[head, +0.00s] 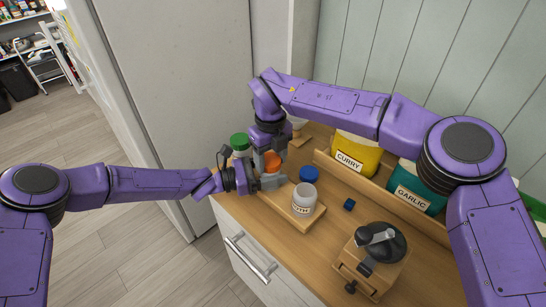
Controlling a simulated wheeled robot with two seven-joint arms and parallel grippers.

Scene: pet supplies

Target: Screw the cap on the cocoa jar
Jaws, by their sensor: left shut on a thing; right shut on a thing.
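An orange cap (272,161) shows right below my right gripper (271,150), which points down from above and is shut on it. My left gripper (264,181) comes in from the left just below, shut on what seems to be the jar under the orange cap. That jar's body and label are mostly hidden by the grippers, so I cannot read its name or tell whether the cap sits on its threads. A pale jar (304,193) with a grey top and a small unclear label stands to the right on a wooden board (298,221).
A blue-topped jar (309,173) and a green-topped jar (239,142) stand close to the grippers. A grinder (377,250) stands at the front right, with a small blue cube (349,204) behind it. Curry (354,152) and garlic (417,190) containers line the back.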

